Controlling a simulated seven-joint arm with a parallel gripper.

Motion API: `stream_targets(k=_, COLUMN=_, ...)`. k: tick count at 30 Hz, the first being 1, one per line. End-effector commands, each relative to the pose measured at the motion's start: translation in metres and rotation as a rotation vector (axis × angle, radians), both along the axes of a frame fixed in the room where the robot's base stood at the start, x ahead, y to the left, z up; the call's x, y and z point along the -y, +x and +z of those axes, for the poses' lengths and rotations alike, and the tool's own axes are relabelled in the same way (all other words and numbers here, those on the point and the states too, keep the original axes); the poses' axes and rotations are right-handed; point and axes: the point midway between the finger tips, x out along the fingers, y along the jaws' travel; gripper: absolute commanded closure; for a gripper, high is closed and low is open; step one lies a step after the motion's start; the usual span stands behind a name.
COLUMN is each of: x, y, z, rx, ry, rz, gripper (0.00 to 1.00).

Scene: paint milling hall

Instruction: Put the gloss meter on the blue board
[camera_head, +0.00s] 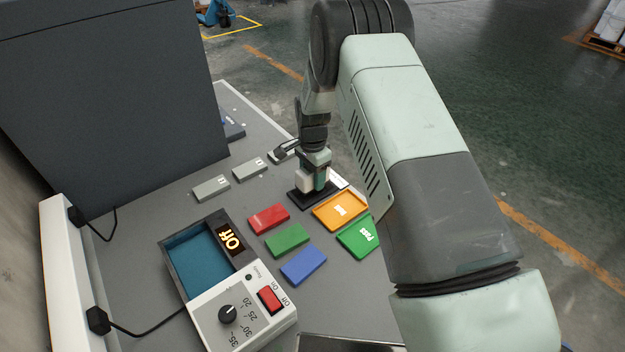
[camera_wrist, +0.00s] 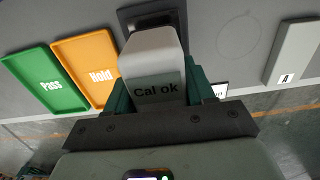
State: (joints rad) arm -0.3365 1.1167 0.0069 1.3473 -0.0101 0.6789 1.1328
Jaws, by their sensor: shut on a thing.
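The gloss meter (camera_head: 305,181) is a pale, rounded block; in the wrist view (camera_wrist: 152,60) its display reads "Cal ok". My gripper (camera_head: 317,168) is shut on it, with a green finger on each side in the wrist view (camera_wrist: 153,92). The meter is upright at a black base (camera_head: 297,199); I cannot tell whether it rests on it or hangs just above. The blue board (camera_head: 303,265) is a flat plate on the grey table, nearer the front than the meter, with nothing on it.
A green board (camera_head: 287,240) and a red board (camera_head: 268,219) lie beside the blue one. The orange Hold tray (camera_head: 340,211) and green Pass tray (camera_head: 358,237) are right of them. A control box (camera_head: 240,308) stands front left. Grey blocks (camera_head: 211,188) lie behind.

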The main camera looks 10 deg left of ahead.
Motion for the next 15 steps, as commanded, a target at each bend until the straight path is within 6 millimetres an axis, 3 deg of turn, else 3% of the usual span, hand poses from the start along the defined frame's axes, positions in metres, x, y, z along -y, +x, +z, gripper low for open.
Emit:
stream_targets(k=3, x=-0.001, y=0.002, z=0.028, rx=0.006, ry=0.002, rz=0.001, gripper=0.94)
stream_targets(k=9, x=-0.001, y=0.001, z=0.064, rx=0.005, ry=0.002, rz=0.001, gripper=0.94)
stream_targets(k=15, x=-0.005, y=-0.014, z=0.08, rx=0.0, ry=0.001, rz=0.005, gripper=0.94)
